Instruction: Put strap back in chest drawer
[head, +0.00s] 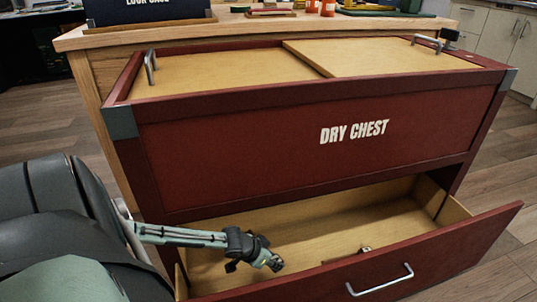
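The dark red chest marked "DRY CHEST" (230,153) stands in front of a wooden bench. Its bottom drawer (323,225) is pulled open, showing a pale wood inside. A small brown and metallic item (364,249) lies in the drawer near its front wall. It may be the strap, but it is too small to tell. My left gripper (268,262) reaches in from the left, over the left half of the drawer and pointing right, apart from that item. Its fingers are small and dark, and I cannot tell whether they hold anything. My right gripper is out of view.
The drawer front (455,248) with its metal handle (380,280) juts out at the lower right. The chest has pale sliding lid panels (385,57) on top. The wooden bench (240,27) behind carries a dark case and several small items. The drawer's right half is mostly clear.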

